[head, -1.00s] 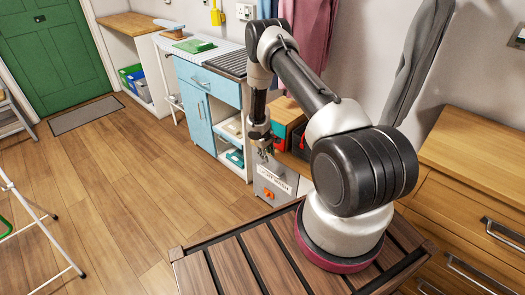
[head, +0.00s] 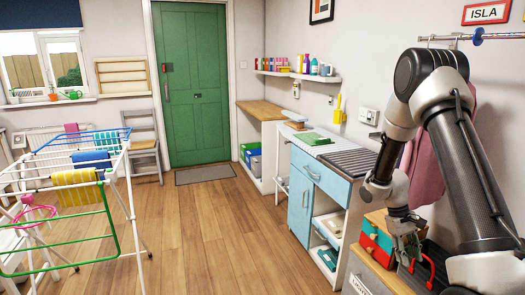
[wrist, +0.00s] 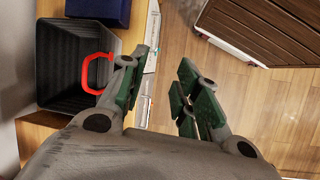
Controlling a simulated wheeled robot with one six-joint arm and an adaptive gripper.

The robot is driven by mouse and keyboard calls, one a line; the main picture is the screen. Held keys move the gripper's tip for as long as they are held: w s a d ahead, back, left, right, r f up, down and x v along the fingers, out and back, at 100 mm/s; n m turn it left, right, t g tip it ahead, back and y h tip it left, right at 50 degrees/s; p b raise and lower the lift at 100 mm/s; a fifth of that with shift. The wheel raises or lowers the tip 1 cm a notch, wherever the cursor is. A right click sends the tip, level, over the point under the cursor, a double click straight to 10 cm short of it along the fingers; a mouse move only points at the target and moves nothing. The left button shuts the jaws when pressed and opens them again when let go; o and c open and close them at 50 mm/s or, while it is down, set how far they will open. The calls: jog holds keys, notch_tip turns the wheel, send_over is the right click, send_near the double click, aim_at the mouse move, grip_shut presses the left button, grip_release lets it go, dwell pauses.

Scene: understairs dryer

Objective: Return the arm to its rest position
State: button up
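My arm stands at the right of the head view, folded with its forearm hanging down. My gripper (head: 405,243) points downward in front of the red and teal boxes (head: 376,238). In the wrist view my gripper (wrist: 162,88) has its two green-padded fingers spread apart, with only floor and a shelf edge showing between them. It holds nothing. A red loop handle (wrist: 88,72) shows left of the fingers, beside a dark open bin (wrist: 62,75). Whether the left finger touches the handle I cannot tell.
A blue cabinet (head: 309,204) with a worktop and open shelves stands left of my arm. A drying rack (head: 62,205) with cloths stands at the left. A green door (head: 192,85) and a mat (head: 205,175) are at the back. The wooden floor (head: 195,235) between is clear.

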jog(key=s+a+r+t+y, duration=0.1)
jog(key=s+a+r+t, duration=0.1)
jog(key=s+r, duration=0.5)
jog(key=s+a+r+m+t+y, duration=0.1)
jog(key=s+a+r+t, duration=0.2)
jog(key=r, duration=1.2)
jog(key=s+a+r+m+t+y, duration=0.1)
jog(key=s+a+r+t, duration=0.2)
jog(key=s+r, duration=0.9)
jog(key=shift+a, duration=1.25)
